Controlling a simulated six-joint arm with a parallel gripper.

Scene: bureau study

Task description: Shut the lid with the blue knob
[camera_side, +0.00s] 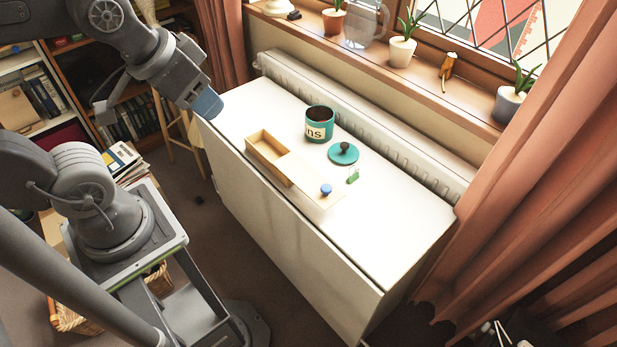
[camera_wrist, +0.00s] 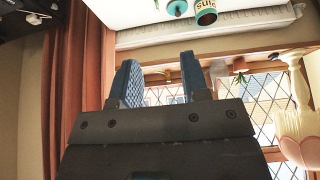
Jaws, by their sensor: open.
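A long wooden box (camera_side: 268,144) lies on the white cabinet top, its left part open and empty-looking. Its pale lid (camera_side: 308,184) covers the right part and carries a blue knob (camera_side: 326,190) near its right end. My gripper (camera_side: 207,105) is in the air at the cabinet's far left end, away from the box and its knob. In the wrist view its two blue fingers (camera_wrist: 160,82) are apart with nothing between them. The box is not visible in the wrist view.
A teal canister (camera_side: 319,125) stands open behind the box. Its round teal lid with a dark knob (camera_side: 343,153) lies beside it, near a small green item (camera_side: 353,176). A radiator (camera_side: 370,130) and a sill with pots run behind. The cabinet's right end (camera_side: 400,225) is clear.

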